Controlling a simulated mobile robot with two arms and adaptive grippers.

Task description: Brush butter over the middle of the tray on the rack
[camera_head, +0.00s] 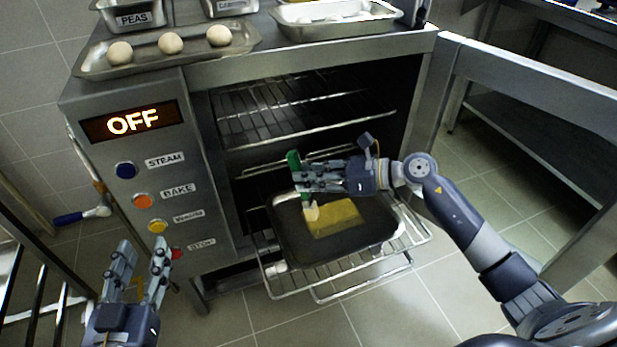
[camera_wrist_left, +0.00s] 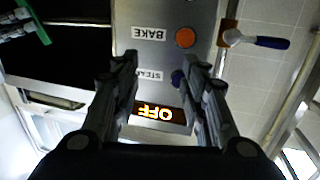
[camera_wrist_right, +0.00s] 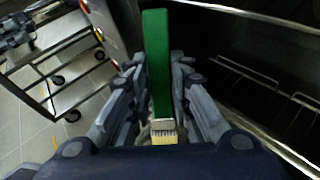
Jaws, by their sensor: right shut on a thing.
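A dark tray (camera_head: 284,226) sits on the pulled-out lower oven rack (camera_head: 352,284). A yellow butter patch (camera_head: 338,219) covers part of the tray's middle. My right gripper (camera_head: 300,177) is shut on the brush's green handle, above the tray's left back part. The brush (camera_head: 293,160) points bristles down, its pale bristles at the left edge of the yellow patch; I cannot tell if they touch. The brush also shows between the fingers in the right wrist view (camera_wrist_right: 156,65). My left gripper (camera_head: 143,252) is open and empty, in front of the oven's control panel.
The oven door (camera_head: 540,80) stands open at the right. The control panel reads OFF (camera_head: 134,121), with several coloured buttons below. A tray with round dough balls (camera_head: 170,43) and a metal pan (camera_head: 335,30) stand on the oven top. An upper rack (camera_head: 300,122) is inside.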

